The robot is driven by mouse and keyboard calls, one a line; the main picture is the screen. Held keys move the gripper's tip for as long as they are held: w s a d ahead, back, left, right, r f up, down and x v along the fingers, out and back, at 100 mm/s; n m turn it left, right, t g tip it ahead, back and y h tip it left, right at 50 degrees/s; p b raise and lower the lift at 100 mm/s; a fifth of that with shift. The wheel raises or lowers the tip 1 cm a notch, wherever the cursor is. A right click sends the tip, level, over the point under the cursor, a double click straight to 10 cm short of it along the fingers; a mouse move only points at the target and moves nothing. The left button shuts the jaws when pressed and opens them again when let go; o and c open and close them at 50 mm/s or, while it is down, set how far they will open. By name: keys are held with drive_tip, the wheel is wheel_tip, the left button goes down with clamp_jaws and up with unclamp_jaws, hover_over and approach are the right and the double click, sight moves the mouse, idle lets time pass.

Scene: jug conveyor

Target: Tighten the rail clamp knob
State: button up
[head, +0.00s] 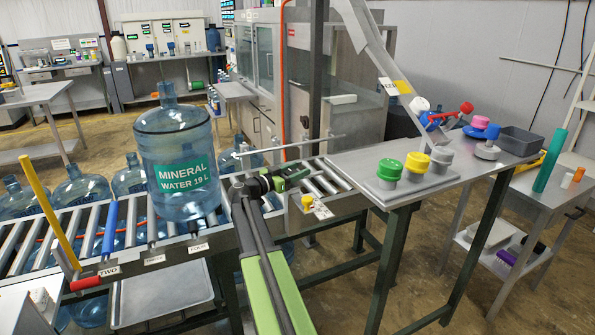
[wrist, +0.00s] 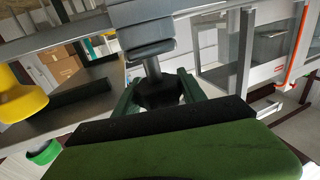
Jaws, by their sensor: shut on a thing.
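My gripper (head: 297,173) is over the conveyor's right part, beside the big water jug. In the wrist view its dark green fingers (wrist: 160,95) are shut on a dark knob (wrist: 160,86). A short grey stem joins the knob to a grey clamp block (wrist: 148,38). The knob's far side and the finger contact are partly hidden by my gripper body. In the head view the knob cannot be told apart from the gripper. A thin guide rail (head: 290,145) runs behind the gripper above the rollers.
A blue water jug (head: 178,150) stands upright on the rollers, left of my arm. A yellow button (head: 307,201) sits on the conveyor's front edge, right of the gripper. The grey side table (head: 350,168) holds several coloured caps. A yellow lever (head: 50,210) rises at the far left.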

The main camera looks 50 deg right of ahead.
drive_tip(key=shift+s+m+g, duration=0.15)
drive_tip(key=shift+m+g, duration=0.35)
drive_tip(key=shift+g, duration=0.3)
drive_tip(key=shift+s, duration=0.15)
drive_tip(key=o, duration=1.4)
drive_tip(key=shift+c, duration=0.2)
drive_tip(key=shift+a, duration=0.3)
drive_tip(key=w+a, duration=0.2)
drive_tip(key=a, duration=0.6)
drive_tip(key=w+a, duration=0.1)
drive_tip(key=a, duration=0.7)
drive_tip(key=shift+w+a, duration=0.3)
drive_tip(key=shift+w, duration=0.05)
drive_tip(key=shift+r, duration=0.1)
